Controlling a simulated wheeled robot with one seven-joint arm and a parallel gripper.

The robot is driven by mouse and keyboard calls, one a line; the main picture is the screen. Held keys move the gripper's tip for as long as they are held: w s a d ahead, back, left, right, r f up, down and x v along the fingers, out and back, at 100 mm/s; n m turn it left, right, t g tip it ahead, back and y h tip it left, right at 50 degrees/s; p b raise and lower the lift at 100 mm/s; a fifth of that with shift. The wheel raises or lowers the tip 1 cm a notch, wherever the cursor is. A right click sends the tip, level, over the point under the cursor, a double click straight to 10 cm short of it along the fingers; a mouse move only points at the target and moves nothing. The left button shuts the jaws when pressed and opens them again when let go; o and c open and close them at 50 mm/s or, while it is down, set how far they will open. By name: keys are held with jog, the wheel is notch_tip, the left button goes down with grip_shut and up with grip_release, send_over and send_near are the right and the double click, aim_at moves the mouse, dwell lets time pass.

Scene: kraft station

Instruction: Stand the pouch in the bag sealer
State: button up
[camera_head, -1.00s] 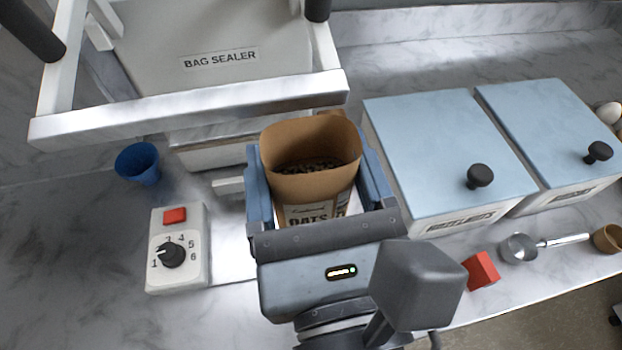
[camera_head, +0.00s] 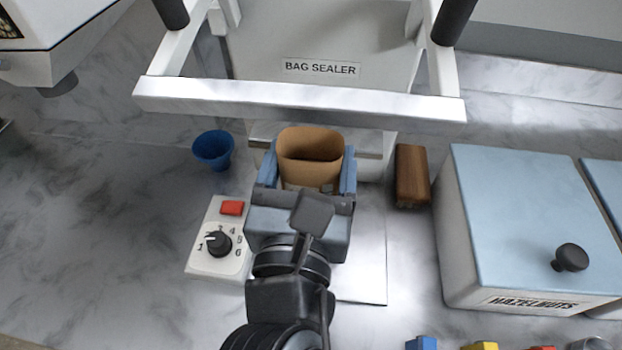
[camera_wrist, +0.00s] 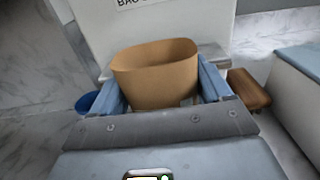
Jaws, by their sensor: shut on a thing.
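The brown kraft pouch (camera_head: 310,150) is upright with its mouth open at the top. My gripper (camera_head: 307,176) is shut on it, one blue finger on each side. The pouch also shows between the fingers in the wrist view (camera_wrist: 155,80). Its lower part is hidden by my gripper. The bag sealer (camera_head: 320,40) stands just behind the pouch, its pale crossbar (camera_head: 300,104) above and beyond the pouch mouth. I cannot tell whether the pouch touches the sealer or its base plate (camera_head: 368,270).
A control box (camera_head: 220,262) with a red button and dial sits left of my gripper. A blue cup (camera_head: 213,150) is behind it. A brown wooden block (camera_head: 412,176) lies right of the pouch. A hazelnuts bin (camera_head: 530,230) stands at right. Small coloured blocks line the front.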

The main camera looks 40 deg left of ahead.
aim_at(311, 184)
jog(key=shift+f+b, duration=0.3)
jog(key=shift+f, duration=1.4)
jog(key=o, duration=1.5)
jog(key=shift+f, duration=0.15)
jog(key=b+v, duration=0.1)
jog(key=v, duration=1.1)
jog(key=shift+s, duration=0.1)
